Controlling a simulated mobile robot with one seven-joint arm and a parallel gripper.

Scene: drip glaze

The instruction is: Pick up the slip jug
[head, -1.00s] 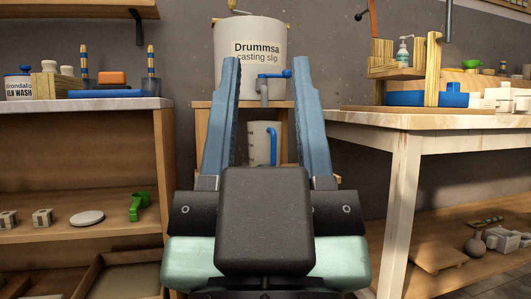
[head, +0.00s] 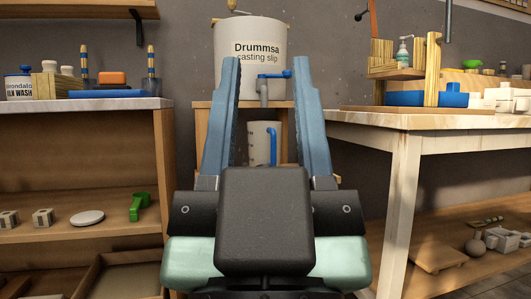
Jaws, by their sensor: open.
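The slip jug (head: 262,142) is a pale, whitish jug with a blue handle on its right side. It stands in the wooden stand below the tap of the casting slip drum (head: 250,50). My gripper (head: 265,75) is open and empty, with its two blue fingers pointing forward. In the picture the jug shows between the fingers, but it stands farther off and is not touched. My gripper body hides the space below the jug, so I cannot see its base clearly.
The drum's tap (head: 270,78) with a blue lever hangs just above the jug. A shelf unit (head: 90,104) stands at left and a pale wooden table (head: 440,118) at right. Wooden posts (head: 201,140) of the stand flank the jug.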

